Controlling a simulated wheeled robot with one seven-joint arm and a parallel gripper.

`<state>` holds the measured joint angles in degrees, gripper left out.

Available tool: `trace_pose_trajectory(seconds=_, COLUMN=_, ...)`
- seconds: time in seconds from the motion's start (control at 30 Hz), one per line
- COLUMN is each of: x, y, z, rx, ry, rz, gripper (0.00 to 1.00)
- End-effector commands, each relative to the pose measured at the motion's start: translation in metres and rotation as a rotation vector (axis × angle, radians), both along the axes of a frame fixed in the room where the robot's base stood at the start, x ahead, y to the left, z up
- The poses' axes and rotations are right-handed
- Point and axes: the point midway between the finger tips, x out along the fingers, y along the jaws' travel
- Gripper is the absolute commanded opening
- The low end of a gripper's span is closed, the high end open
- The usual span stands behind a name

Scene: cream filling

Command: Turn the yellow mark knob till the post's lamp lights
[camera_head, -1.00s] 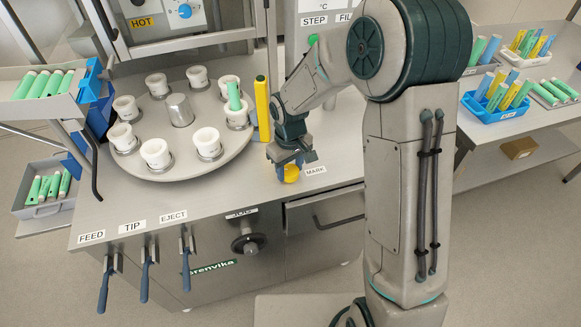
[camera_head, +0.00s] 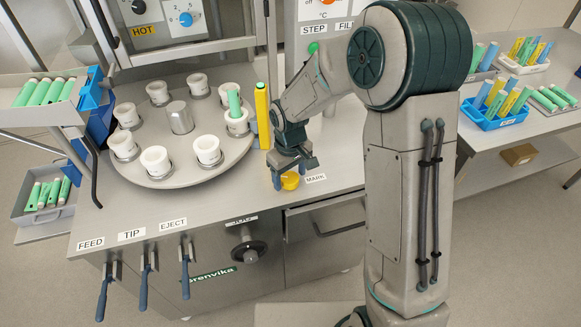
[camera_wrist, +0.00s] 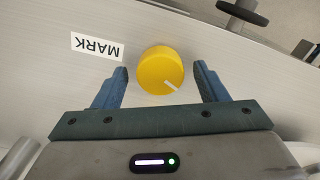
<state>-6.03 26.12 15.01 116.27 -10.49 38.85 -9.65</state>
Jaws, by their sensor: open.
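The yellow mark knob (camera_wrist: 160,70) is a round dial with a white pointer line, on the steel table next to the MARK label (camera_wrist: 97,46). In the wrist view my gripper (camera_wrist: 164,80) is open, one blue finger on each side of the knob, with gaps on both sides. In the head view the knob (camera_head: 290,181) shows just beside and below my gripper (camera_head: 290,177). The yellow post (camera_head: 262,115) stands upright behind the gripper, at the turntable's right edge. I cannot make out a lit lamp on it.
A round turntable (camera_head: 178,140) with several white cups stands left of the gripper; one cup holds a green tube (camera_head: 234,103). FEED, TIP and EJECT levers (camera_head: 147,280) hang at the table's front. A blue tray (camera_head: 494,118) of tubes is at right.

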Motion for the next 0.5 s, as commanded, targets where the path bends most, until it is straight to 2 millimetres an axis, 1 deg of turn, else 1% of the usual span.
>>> trace_pose_trajectory(seconds=0.07, x=0.001, y=0.0, z=0.006, rx=0.001, ry=-0.003, rz=-0.001, gripper=0.66)
trace_pose_trajectory(seconds=0.17, x=0.002, y=0.0, z=0.021, rx=0.002, ry=-0.006, rz=-0.002, gripper=0.66)
trace_pose_trajectory(seconds=0.5, x=0.001, y=0.0, z=0.097, rx=0.001, ry=-0.007, rz=-0.001, gripper=0.66)
